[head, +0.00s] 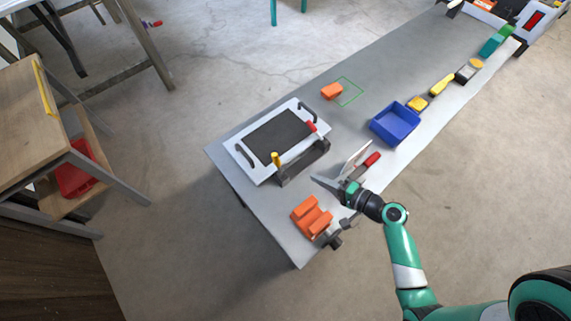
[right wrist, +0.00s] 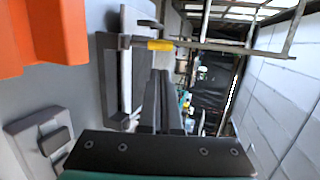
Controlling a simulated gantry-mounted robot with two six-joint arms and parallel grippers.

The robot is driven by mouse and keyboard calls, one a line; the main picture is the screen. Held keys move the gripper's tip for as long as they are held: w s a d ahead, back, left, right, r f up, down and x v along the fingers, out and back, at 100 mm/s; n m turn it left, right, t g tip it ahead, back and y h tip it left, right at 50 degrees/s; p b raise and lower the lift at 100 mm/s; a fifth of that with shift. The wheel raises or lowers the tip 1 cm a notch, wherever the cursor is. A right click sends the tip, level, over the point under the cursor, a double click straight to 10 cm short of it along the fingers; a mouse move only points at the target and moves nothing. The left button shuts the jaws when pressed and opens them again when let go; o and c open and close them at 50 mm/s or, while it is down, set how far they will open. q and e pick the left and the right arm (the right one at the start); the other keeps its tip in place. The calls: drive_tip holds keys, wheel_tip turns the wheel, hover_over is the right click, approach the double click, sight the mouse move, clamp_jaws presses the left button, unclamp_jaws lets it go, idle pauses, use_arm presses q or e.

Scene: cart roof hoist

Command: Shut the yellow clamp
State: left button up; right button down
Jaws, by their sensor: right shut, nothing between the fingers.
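The yellow clamp's handle (head: 276,159) stands up at the near left end of a dark grey bracket (head: 303,162) along the near edge of a white plate (head: 247,164). In the right wrist view the yellow handle (right wrist: 160,45) lies just past my fingertips, with a visible gap. A red handle (head: 312,127) leans at the bracket's other end. My right gripper (head: 314,180) is shut and empty, to the right of and below the yellow handle in the head view. Its fingers also show in the right wrist view (right wrist: 160,74). My left gripper is not in view.
An orange block (head: 311,216) with a grey vise-like piece sits at the near table corner. A blue bin (head: 396,123) and a red-handled tool (head: 372,160) lie to the right. A small orange block (head: 332,91) lies by a green outline.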

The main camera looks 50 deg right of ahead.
sight(279, 161)
drive_tip(key=b+x, duration=0.2)
drive_tip(key=x, duration=1.1)
drive_tip(key=shift+a, duration=0.1)
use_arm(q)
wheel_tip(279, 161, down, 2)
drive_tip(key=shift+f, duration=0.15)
use_arm(e)
drive_tip(key=shift+r, duration=0.1)
